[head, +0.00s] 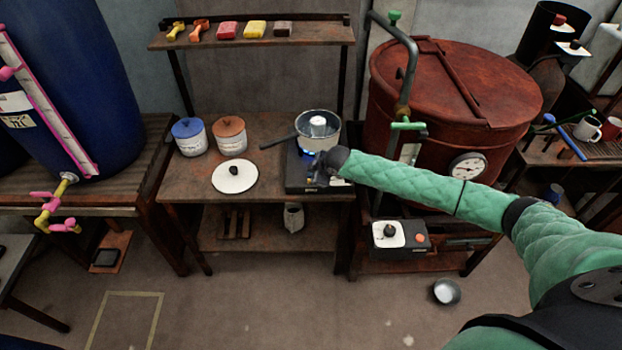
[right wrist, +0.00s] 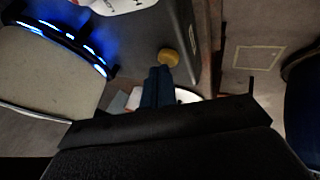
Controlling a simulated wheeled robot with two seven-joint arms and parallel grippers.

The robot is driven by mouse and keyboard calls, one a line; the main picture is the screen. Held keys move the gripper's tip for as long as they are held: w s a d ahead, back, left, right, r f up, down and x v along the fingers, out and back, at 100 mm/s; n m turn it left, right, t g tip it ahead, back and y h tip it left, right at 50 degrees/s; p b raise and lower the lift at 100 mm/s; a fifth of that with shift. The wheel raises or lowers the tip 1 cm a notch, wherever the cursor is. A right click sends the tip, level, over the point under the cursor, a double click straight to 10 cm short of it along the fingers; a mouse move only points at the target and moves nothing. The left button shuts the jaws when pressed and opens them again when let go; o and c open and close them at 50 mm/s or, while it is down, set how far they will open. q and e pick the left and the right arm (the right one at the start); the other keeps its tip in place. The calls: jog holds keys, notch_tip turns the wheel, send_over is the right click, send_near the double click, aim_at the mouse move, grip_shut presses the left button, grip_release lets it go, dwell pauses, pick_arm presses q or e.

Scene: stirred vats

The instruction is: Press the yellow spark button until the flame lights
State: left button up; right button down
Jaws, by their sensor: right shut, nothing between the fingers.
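The yellow spark button (right wrist: 168,57) is a small round knob on the dark side of the burner in the right wrist view. The burner (head: 296,178) is a black box on the workbench, with a pan (head: 335,137) on top. Bright blue flame (right wrist: 70,36) glows in a ring beside the pale pan (right wrist: 45,78); a little blue also shows in the head view. My right gripper (right wrist: 160,70) is shut and empty, its fingertips right at the button; I cannot tell whether they touch it. In the head view my arm hides the button. My left gripper is not in view.
A white lid (head: 235,177) and two lidded jars, blue-topped (head: 190,140) and orange-topped (head: 229,138), stand left of the burner. A shelf (head: 330,33) is above. A red-brown vat (head: 440,90) with a gauge (head: 468,166) stands close on the right.

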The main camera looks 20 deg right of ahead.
jog(key=shift+r+p, duration=0.35)
jog(key=shift+r, duration=0.25)
jog(key=shift+r+p, duration=2)
jog(key=shift+r, duration=0.55)
